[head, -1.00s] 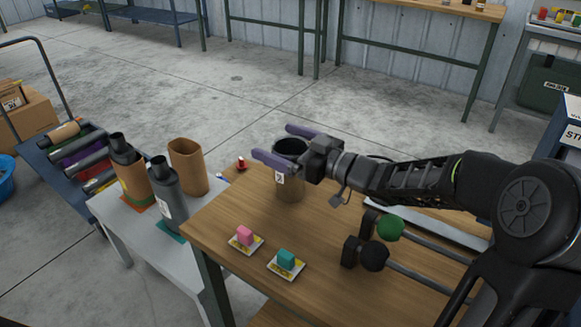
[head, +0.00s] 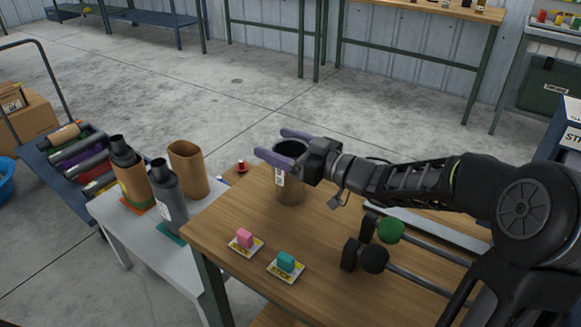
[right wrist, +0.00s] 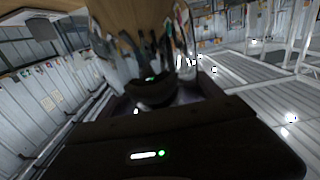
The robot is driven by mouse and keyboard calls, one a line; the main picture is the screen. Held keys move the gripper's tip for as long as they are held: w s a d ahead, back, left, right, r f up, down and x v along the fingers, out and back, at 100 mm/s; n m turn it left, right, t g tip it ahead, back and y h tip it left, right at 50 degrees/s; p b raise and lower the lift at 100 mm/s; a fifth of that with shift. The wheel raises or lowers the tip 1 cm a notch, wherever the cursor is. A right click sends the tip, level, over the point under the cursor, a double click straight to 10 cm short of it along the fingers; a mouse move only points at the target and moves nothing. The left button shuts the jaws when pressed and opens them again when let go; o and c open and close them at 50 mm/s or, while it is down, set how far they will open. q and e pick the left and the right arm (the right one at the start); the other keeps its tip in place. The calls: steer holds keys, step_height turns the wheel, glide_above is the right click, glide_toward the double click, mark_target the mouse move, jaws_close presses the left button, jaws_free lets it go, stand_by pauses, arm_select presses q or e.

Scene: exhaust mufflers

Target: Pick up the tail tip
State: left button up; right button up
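The tail tip (head: 291,190) is a shiny, open-topped metal cylinder with a small white label. It stands upright on the wooden table (head: 325,245) near its far left corner. My right gripper (head: 270,143) has its purple fingers on the near and far sides of the cylinder's upper part, closed in against it. The near finger covers part of the rim. In the right wrist view the mirror-like tail tip (right wrist: 150,45) fills the upper middle, between the fingers; the contact itself is hard to see. My left gripper is not in view.
Two dark-ended rods, one with a green ball (head: 390,230), lie to the right. A grey side table (head: 135,230) holds canisters.

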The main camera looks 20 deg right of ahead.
steer(key=c, duration=0.8)
steer(key=shift+r, duration=0.1)
step_height(320, 180, up, 10)
steer(key=p, duration=0.3)
stand_by(0.4)
